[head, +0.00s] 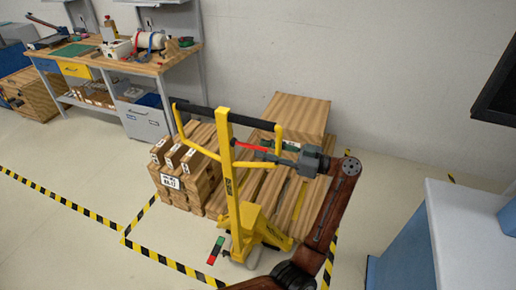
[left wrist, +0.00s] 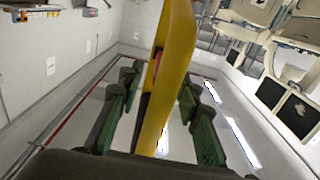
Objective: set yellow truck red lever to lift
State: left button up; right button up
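The yellow pallet truck (head: 232,185) stands in front of stacked wood, its black-gripped handle (head: 228,117) raised. Its red lever (head: 251,147) sticks out to the right from the upper part of the yellow post. My left gripper (head: 272,151) reaches in from the right, with its fingertips close to the lever's outer end; contact is unclear. In the left wrist view its green-padded fingers (left wrist: 158,88) are apart, with the yellow post (left wrist: 172,50) showing between them. A small red patch shows beside the post, mostly hidden. My right gripper is not in view.
Wooden boards and boxes (head: 298,113) stand behind the truck. A workbench (head: 150,66) with tools is at the back left. A white-topped blue cabinet (head: 470,225) is at the right. Yellow-black tape (head: 85,212) marks the floor. The front left floor is clear.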

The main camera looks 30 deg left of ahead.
aim_at(257, 147)
pick_arm(q)
jog(key=shift+x, duration=1.55)
grip_shut()
